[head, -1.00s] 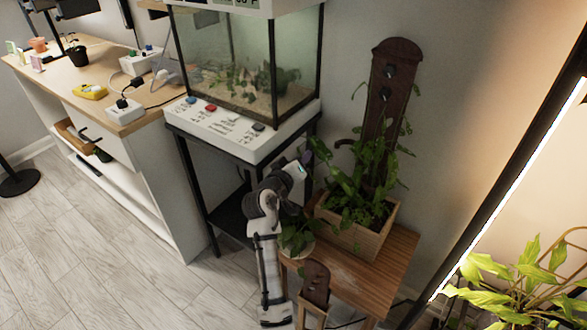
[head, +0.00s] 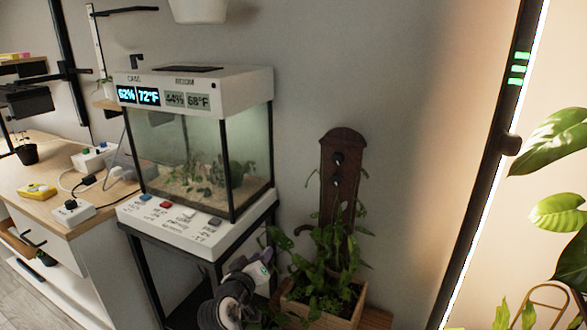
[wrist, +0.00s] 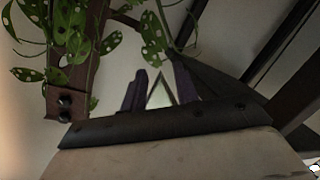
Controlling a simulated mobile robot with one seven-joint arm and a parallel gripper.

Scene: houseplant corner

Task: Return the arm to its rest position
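My arm (head: 232,300) shows at the bottom of the head view, folded in front of the terrarium stand and left of the wooden planter. Its lower part is cut off by the frame, and I cannot make out the fingers there. In the wrist view, my gripper (wrist: 160,75) shows two dark purplish fingers above a black bar. A pale gap lies between them, with nothing held. Spotted green leaves (wrist: 75,30) and a dark brown post with black knobs (wrist: 65,105) show at the left of the wrist view.
The wooden planter (head: 318,314) with a leafy plant and brown post stands right of my arm. The glass terrarium (head: 195,160) sits on a black-framed stand behind. A wooden-topped cabinet (head: 75,175) is at left. A lit black frame (head: 490,165) and large leaves are at right.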

